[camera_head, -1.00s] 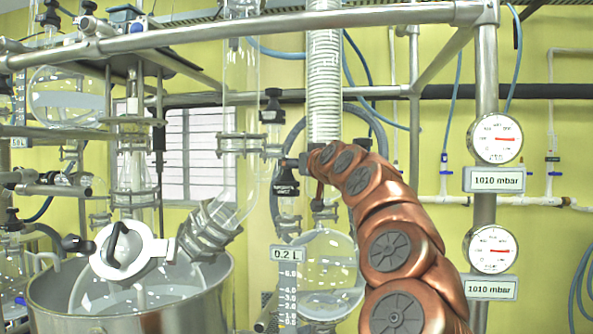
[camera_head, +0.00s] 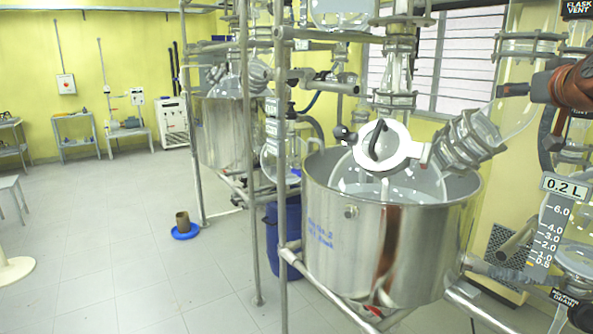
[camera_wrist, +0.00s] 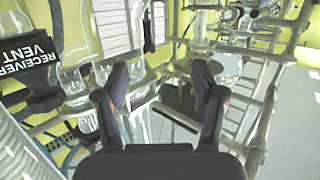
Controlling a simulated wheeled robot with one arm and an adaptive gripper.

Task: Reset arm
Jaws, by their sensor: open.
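My gripper (camera_wrist: 160,85) shows in the wrist view with its two dark fingers spread apart and nothing between them. It is beside the glass reactor frame, close to a black valve handle labelled RECEIVER VENT (camera_wrist: 30,60). In the head view only part of my copper-coloured arm shows at the right edge, and whether the fingers show there I cannot tell.
A steel vessel (camera_head: 390,250) stands in a pipe frame (camera_head: 282,130), with a graduated receiver labelled 0.2 L (camera_head: 552,225) at its right. A blue drum (camera_head: 283,240) stands behind the frame. The tiled floor (camera_head: 110,250) at left is largely clear, apart from a blue dish (camera_head: 185,232).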

